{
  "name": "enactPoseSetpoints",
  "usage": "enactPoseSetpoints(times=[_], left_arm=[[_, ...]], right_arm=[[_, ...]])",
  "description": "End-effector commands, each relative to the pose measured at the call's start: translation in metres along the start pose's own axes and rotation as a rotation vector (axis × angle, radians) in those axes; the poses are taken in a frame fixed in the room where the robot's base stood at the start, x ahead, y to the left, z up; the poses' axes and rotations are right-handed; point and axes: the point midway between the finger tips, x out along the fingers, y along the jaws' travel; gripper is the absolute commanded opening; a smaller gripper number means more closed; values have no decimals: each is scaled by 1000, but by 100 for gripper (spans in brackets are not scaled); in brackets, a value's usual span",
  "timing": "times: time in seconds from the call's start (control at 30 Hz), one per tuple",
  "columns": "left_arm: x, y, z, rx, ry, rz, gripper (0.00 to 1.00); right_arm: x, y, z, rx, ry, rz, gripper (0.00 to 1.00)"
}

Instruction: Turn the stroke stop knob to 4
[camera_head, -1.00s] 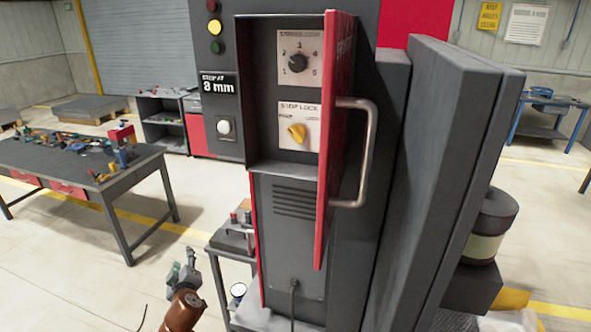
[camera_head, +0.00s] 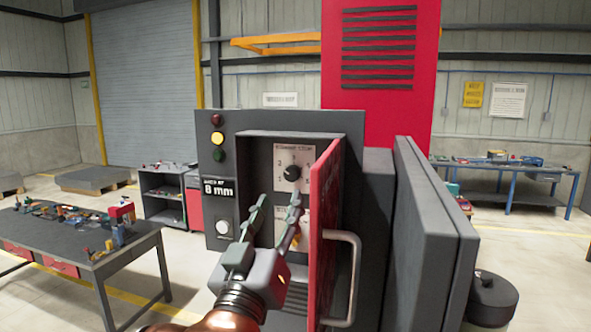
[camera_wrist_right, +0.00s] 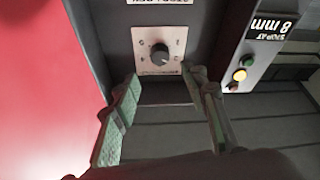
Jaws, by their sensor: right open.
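The stroke stop knob (camera_head: 292,173) is a round black knob on a pale numbered plate inside the open control box. It also shows in the right wrist view (camera_wrist_right: 160,54), where the picture is upside down. I cannot read clearly which number it points to. My right gripper (camera_head: 279,202) is open and empty, its two fingers pointing up into the box just below the knob. In the right wrist view the fingers (camera_wrist_right: 158,82) are spread wide, with the knob beyond the gap between their tips and apart from them. My left gripper is not in view.
The red box door (camera_head: 325,225) stands open to the right of my gripper, with a metal handle (camera_head: 345,275). The fingers partly cover the stop lock plate below the knob. A sign (camera_head: 219,188) reads 8 mm. The yellow lamp (camera_head: 217,138) looks lit.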

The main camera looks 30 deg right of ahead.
Motion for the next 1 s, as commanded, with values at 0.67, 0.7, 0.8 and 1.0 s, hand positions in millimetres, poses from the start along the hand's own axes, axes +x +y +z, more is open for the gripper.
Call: enactPoseSetpoints(times=[0.67, 0.7, 0.8, 1.0], left_arm=[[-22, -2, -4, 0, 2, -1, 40], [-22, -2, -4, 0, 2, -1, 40], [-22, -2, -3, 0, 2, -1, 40], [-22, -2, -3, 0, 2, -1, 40]], right_arm=[[76, 1, 2, -3, -3, 2, 40], [76, 1, 2, -3, -3, 2, 40], [76, 0, 2, -2, -3, 2, 40], [76, 0, 2, -2, -3, 2, 33]])
